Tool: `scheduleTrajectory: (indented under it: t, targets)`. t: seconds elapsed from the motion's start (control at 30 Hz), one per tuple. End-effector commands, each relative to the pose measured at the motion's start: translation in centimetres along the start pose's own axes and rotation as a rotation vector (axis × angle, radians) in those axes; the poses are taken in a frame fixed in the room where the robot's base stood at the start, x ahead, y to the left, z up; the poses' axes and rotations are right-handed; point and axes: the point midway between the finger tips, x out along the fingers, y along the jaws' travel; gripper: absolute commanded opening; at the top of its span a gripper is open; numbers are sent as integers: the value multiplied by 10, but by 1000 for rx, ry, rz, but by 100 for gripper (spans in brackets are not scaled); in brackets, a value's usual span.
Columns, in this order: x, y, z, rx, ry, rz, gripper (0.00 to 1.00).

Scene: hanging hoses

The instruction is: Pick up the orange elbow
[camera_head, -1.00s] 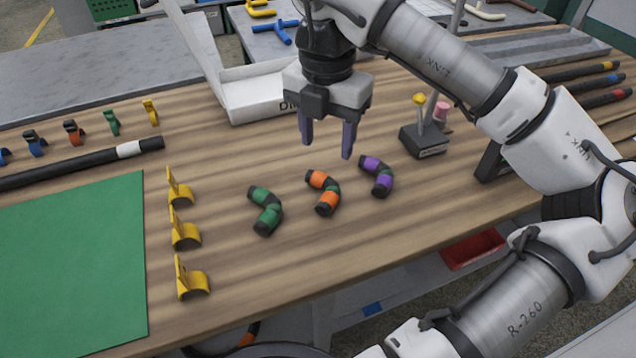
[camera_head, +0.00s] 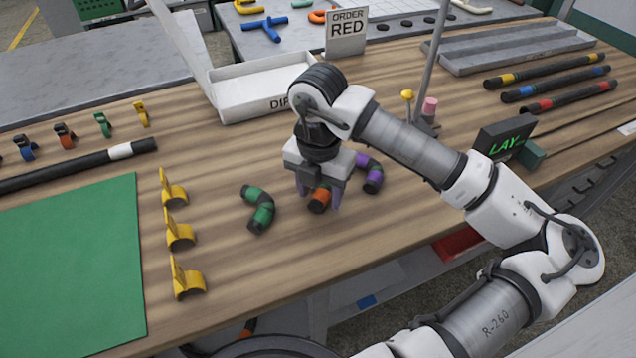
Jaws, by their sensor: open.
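The orange elbow (camera_head: 319,200) lies on the wooden bench, a short bent black pipe with orange bands. Its upper half is hidden behind my gripper. My gripper (camera_head: 319,205) points down right over it, with its two purple fingers open and one on either side of the orange part in this view. I cannot tell how far the fingertips are above the bench. The green-banded elbow (camera_head: 260,213) lies to the left, clear of the fingers. The purple-banded elbow (camera_head: 373,177) lies close to the right, partly hidden by my gripper.
Several yellow clips (camera_head: 180,236) stand at left beside a green mat (camera_head: 70,265). A white tray (camera_head: 240,107) sits behind my gripper. A "LAY" display (camera_head: 505,140) and a post stand to the right. The bench front is clear.

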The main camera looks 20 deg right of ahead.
Motion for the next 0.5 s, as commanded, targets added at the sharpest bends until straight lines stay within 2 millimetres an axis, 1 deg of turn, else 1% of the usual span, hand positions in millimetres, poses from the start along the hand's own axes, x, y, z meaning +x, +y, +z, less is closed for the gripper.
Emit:
scheduleTrajectory:
  t: [0.1, 0.27, 0.3, 0.5]
  targets:
    - [6, 0, 0, -1, 0, 1, 51]
    - [6, 0, 0, 0, -1, 0, 51]
    - [6, 0, 0, 0, -1, 0, 50]
    - [6, 0, 0, 0, 0, 0, 24]
